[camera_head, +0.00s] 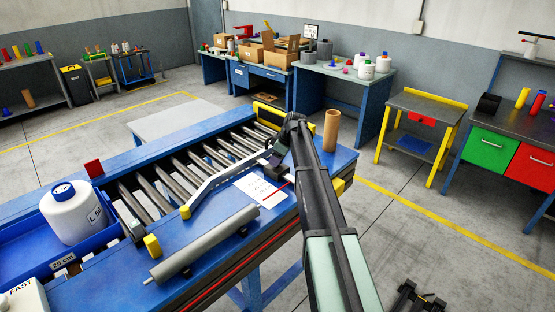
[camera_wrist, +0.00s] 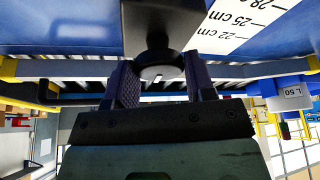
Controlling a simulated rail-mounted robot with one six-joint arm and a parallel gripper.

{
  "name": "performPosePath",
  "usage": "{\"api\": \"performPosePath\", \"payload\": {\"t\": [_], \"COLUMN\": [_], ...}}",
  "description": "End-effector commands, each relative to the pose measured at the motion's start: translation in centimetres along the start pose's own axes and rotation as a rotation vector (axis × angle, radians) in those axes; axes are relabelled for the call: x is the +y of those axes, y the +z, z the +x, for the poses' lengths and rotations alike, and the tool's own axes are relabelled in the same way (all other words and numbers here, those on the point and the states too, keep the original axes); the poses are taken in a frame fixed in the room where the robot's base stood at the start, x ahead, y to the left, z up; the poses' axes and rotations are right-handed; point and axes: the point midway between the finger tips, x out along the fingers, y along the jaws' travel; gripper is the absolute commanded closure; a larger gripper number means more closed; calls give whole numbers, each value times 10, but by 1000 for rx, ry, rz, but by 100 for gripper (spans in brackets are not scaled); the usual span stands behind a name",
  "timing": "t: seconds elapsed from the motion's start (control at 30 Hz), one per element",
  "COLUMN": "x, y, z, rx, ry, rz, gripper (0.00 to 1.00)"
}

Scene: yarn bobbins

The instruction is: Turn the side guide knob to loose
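The side guide (camera_head: 225,180) is a pale rail with a yellow end, lying along the roller conveyor in the head view. My gripper (camera_head: 276,162) is at the guide's far end, where it hides the knob. In the wrist view, the dark round knob (camera_wrist: 160,72) sits on a short stem under a black block (camera_wrist: 160,18). The two textured fingers of my gripper (camera_wrist: 162,85) stand on either side of the knob. Any gap between fingers and knob is too small to judge, so I cannot tell whether they grip it. The knob's loose or tight setting does not show.
A grey roller (camera_head: 205,243) lies along the front edge, and a brown tube (camera_head: 331,130) stands behind my arm. A white bobbin (camera_head: 70,212) sits in a blue tray at left.

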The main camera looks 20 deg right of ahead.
Motion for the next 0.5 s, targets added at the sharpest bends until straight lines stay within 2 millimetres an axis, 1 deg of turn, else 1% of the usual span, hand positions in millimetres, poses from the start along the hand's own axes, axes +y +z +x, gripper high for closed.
{"api": "performPosePath", "payload": {"t": [0.03,0.13,0.17,0.5], "x": [0,0,0,-1], "y": [0,0,0,0], "z": [0,0,0,0], "rx": [0,0,0,-1], "ry": [0,0,0,18], "rz": [0,0,0,43], "gripper": [58,73,75,75]}}
